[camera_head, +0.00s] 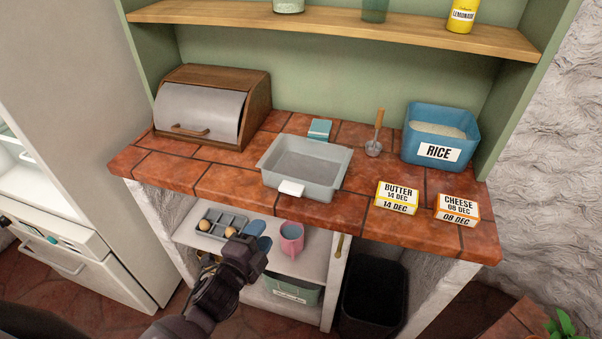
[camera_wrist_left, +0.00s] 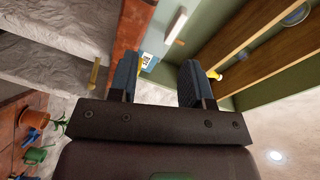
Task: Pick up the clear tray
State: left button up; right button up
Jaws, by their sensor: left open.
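The clear tray (camera_head: 275,176) is a grey, see-through, rectangular tray with a white tab on its front rim. It sits upright on the tiled counter and looks empty. My left gripper (camera_head: 260,236) is open, below and in front of the tray, at the lower shelf's height in the picture and apart from the tray. In the left wrist view its two blue-padded fingers (camera_wrist_left: 160,82) stand apart with nothing held between them. I cannot make out the tray surely in that view. My right gripper is not in view.
A bread box (camera_head: 198,110) stands left of the tray. A blue rice bin (camera_head: 413,146), butter (camera_head: 397,197) and cheese (camera_head: 457,210) packs and a scoop (camera_head: 374,147) are to the right. A blue item (camera_head: 319,129) lies behind. The lower shelf holds a pink mug (camera_head: 291,240).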

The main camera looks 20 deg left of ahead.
aim_at(292, 194)
pick_arm(q)
jog(key=shift+w+d+r+m+t+h, duration=0.25)
jog(key=shift+w+d+m, duration=0.4)
jog(key=shift+w, duration=1.45)
jog(key=shift+w+d+r+m+h, duration=0.2)
jog(key=shift+w+d+r+m, duration=0.4)
jog(key=shift+w, duration=1.45)
jog(key=shift+w+d+r+m+t+h, duration=0.2)
jog(key=shift+w+d+m, duration=0.5)
jog(key=shift+w, duration=1.4)
jog(key=shift+d, duration=0.1)
jog(key=shift+c, duration=0.3)
grip_shut()
